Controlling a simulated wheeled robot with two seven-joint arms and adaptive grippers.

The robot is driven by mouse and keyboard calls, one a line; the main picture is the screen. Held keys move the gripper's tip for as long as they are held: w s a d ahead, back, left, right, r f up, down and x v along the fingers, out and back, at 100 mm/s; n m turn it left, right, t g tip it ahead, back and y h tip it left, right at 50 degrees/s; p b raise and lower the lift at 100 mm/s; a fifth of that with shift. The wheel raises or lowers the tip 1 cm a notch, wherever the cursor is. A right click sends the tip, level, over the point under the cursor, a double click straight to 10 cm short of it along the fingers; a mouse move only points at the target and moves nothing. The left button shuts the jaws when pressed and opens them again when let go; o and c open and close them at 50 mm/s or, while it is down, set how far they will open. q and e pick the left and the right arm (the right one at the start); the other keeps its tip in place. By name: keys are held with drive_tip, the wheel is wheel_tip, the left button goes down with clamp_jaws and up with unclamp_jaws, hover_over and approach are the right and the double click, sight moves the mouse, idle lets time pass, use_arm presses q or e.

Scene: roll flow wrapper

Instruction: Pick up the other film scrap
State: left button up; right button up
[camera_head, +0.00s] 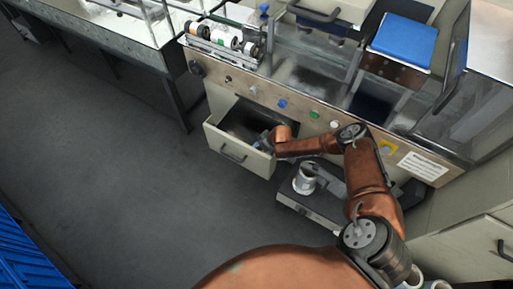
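My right arm reaches down and left to the open beige drawer (233,153) under the machine. My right gripper (261,143) is at the drawer's right side, small and dark against the dark interior. I cannot tell whether its fingers are open or shut, or whether they hold anything. I cannot make out a film scrap in this view; the drawer's inside is dark and partly hidden by the gripper and wrist. My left gripper is not in view.
The wrapping machine's front panel (268,97) with coloured buttons runs above the drawer. Rolls (224,39) sit on its upper left. A blue pad (404,41) lies at upper right. A blue crate (25,255) stands at lower left. The grey floor (120,170) left of the drawer is clear.

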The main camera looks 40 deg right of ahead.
drive_tip(key=c, duration=0.8)
drive_tip(key=shift+r, duration=0.1)
